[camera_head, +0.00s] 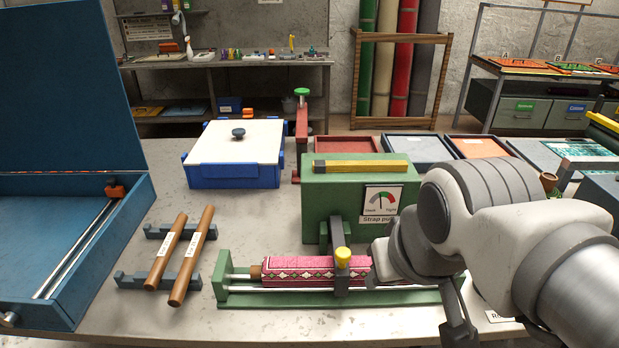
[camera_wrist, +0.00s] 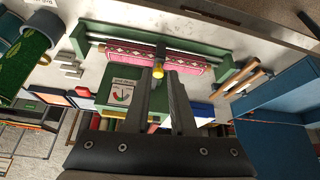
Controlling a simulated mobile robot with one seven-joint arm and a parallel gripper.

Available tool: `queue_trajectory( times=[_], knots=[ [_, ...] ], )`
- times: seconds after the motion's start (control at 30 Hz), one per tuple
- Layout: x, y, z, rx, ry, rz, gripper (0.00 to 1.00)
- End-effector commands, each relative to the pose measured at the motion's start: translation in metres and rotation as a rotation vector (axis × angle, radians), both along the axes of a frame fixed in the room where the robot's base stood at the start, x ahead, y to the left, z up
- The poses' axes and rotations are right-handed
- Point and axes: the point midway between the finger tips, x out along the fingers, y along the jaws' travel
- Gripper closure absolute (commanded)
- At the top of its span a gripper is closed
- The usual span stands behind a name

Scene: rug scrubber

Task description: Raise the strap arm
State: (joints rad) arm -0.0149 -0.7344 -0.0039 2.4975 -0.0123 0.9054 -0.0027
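The strap puller is a green box (camera_head: 318,206) with a gauge, in the middle of the bench. Its dark grey strap arm (camera_head: 340,279) with a yellow knob (camera_head: 343,257) is down across a rolled pink patterned rug (camera_head: 292,269) in a green cradle (camera_head: 250,298). In the wrist view, which looks inverted, the knob (camera_wrist: 157,71) shows near my fingertips. My gripper (camera_wrist: 164,72) is open and empty, with a gap between its fingers. In the head view my gripper (camera_head: 458,328) hangs to the right of the strap arm, apart from it, partly behind my arm.
Two wooden rollers (camera_head: 190,256) on grey rests lie left of the cradle. An open blue case (camera_head: 50,230) stands at far left. A blue box with a white lid (camera_head: 238,152) and a red post (camera_head: 302,140) stand behind. Shallow trays (camera_head: 417,150) line the back.

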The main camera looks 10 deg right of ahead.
Motion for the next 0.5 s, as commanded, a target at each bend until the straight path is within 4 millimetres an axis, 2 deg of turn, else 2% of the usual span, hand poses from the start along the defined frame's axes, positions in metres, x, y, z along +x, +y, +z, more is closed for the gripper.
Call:
queue_trajectory(
  times=[0.03,0.23,0.5],
  knots=[
    [0.001,0.001,-0.006,-0.013,0.029,0.024,0.66],
    [0.005,0.005,-0.044,-0.15,0.233,0.207,0.3],
    [0.014,0.006,-0.094,-0.451,0.527,0.516,0.29]
  ],
)
